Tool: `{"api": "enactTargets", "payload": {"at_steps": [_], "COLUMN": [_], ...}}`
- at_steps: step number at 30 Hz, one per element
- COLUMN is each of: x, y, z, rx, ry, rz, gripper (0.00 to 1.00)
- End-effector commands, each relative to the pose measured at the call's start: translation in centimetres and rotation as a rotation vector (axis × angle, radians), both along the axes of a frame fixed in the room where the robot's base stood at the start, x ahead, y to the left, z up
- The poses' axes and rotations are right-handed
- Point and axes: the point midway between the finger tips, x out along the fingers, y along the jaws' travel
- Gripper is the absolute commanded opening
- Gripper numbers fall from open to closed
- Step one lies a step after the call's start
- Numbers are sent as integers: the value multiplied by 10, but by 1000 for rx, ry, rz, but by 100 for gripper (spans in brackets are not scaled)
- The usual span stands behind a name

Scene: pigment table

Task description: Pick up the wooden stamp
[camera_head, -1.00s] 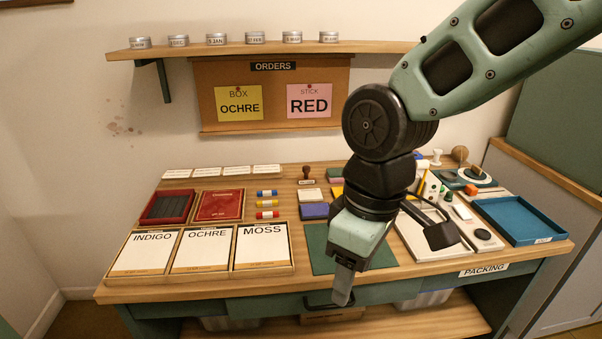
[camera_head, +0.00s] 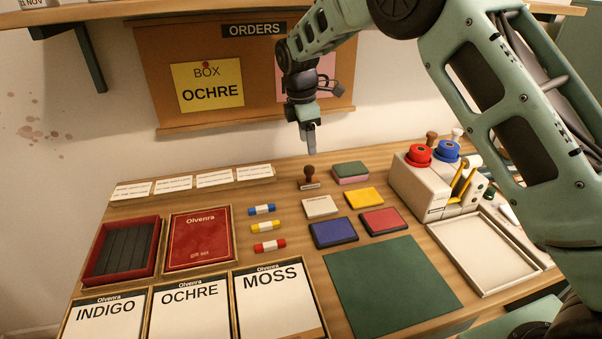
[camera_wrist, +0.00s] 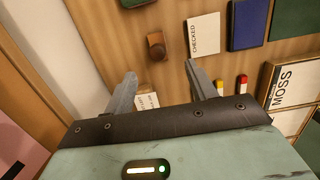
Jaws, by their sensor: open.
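The wooden stamp (camera_head: 310,173) stands upright at the back of the table, with a brown knob handle and a pale label on its base. In the wrist view its round brown knob (camera_wrist: 156,46) shows beyond the fingertips, a little left of the middle between them. My gripper (camera_head: 311,152) points down above the stamp in the head view, apart from it. In the wrist view the two fingers of my gripper (camera_wrist: 160,72) are spread with nothing between them.
A green and pink block (camera_head: 350,172) lies right of the stamp, and a white CHECKED card (camera_head: 320,207) lies in front. Blue (camera_head: 333,233), yellow (camera_head: 364,197) and red (camera_head: 386,221) pads are near. White label cards (camera_head: 214,178) are at left. The ORDERS board (camera_head: 160,60) hangs behind.

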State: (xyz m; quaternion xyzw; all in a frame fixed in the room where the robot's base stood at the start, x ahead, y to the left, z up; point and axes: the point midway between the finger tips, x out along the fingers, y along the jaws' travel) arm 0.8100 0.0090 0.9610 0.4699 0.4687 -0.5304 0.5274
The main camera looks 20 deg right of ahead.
Motion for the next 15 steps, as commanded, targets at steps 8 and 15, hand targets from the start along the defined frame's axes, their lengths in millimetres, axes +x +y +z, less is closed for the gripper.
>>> {"api": "enactTargets", "payload": {"at_steps": [8, 15], "x": [1, 2], "y": [-6, -9], "z": [-39, -65], "rx": [-4, -3], "ry": [3, 0], "rz": [6, 5], "gripper": [56, 56]}}
